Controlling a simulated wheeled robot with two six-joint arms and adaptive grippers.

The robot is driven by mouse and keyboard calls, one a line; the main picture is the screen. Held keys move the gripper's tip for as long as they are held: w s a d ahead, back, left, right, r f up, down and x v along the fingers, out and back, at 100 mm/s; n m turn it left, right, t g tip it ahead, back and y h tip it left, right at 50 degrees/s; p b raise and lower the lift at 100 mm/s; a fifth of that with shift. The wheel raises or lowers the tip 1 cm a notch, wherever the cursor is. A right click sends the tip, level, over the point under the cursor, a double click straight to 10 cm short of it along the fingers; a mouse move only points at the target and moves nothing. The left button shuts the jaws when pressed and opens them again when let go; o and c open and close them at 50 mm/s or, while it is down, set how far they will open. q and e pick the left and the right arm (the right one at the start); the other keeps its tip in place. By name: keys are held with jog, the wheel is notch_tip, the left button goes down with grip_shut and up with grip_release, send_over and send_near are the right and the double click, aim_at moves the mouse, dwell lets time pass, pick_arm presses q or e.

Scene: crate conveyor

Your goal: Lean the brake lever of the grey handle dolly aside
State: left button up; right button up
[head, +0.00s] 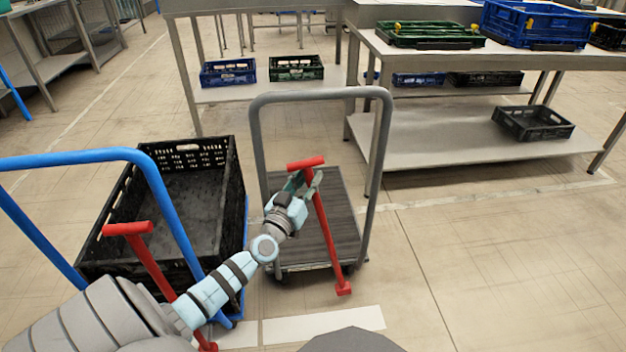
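The grey handle dolly (258,95) stands in the middle of the head view, with a dark ribbed deck and a grey tube handle. Its red brake lever (322,226) slants from a red T-grip at the top to a red foot at the lower right. My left gripper (306,184) is at the upper part of this lever, just below the T-grip. Its fingers overlap the lever in the picture; whether they are closed around it is too small to tell. My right gripper is not in view.
A blue handle dolly (165,200) with its own red lever (150,262) and a black crate (112,220) stands at the left. Steel tables (440,150) with blue, green and black crates stand behind. The floor to the right is clear.

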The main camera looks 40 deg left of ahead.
pick_arm(q)
jog(key=shift+o, duration=1.3)
jog(key=shift+s+a+f, duration=0.1)
jog(key=shift+s+a, duration=0.15)
jog(key=shift+a, duration=0.1)
jog(key=shift+w+d, duration=0.15)
jog(key=shift+d, duration=0.1)
jog(key=v, duration=1.2)
